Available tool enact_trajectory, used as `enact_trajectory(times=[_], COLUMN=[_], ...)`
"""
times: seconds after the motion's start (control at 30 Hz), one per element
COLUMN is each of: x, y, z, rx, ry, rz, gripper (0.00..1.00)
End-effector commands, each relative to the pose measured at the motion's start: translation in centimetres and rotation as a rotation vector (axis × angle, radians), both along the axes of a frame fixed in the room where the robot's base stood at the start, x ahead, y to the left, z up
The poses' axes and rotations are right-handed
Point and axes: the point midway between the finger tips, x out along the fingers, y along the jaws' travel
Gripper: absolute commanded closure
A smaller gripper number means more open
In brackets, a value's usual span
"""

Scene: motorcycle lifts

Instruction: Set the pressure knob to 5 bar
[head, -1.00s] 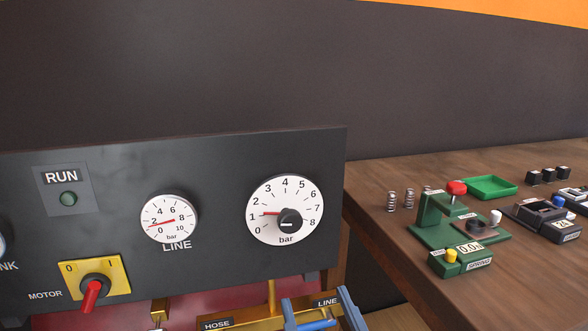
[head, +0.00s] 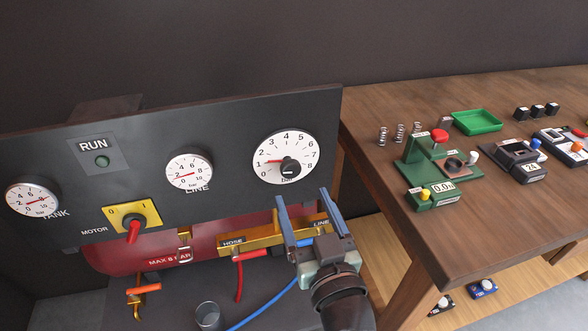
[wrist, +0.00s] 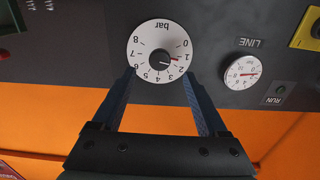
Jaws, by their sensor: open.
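The dial's red pointer stands at about 1. The dial also shows upside down in the wrist view (wrist: 141,42), with the knob (wrist: 159,60) at its middle. My gripper (head: 302,194) is open and empty, its blue fingertips just below the dial in the head view. In the wrist view, my fingertips (wrist: 158,73) spread to either side of the knob; contact is not visible.
The panel also carries a LINE gauge (head: 189,171), a TANK gauge (head: 33,200), a RUN lamp (head: 102,161) and a red-handled motor switch (head: 132,230). Brass HOSE and LINE fittings (head: 262,240) sit below. A wooden bench (head: 465,225) with small devices stands at right.

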Motion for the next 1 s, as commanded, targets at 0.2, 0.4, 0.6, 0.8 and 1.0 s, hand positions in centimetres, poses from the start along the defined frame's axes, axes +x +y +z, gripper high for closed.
enact_trajectory(times=[0.2, 0.4, 0.6, 0.8, 1.0], x=[4.0, 5.9, 6.4, 6.3, 6.3], y=[1.1, 1.6, 1.7, 1.7, 1.7], z=[0.3, 0.1, 0.0, 0.0, 0.0], rx=[-0.003, -0.002, -0.001, -0.001, -0.001], ry=[-0.001, -0.001, 0.000, 0.000, 0.000], rz=[0.000, 0.001, -0.001, -0.001, -0.001], gripper=[0.24, 0.24, 0.24, 0.27, 0.63])
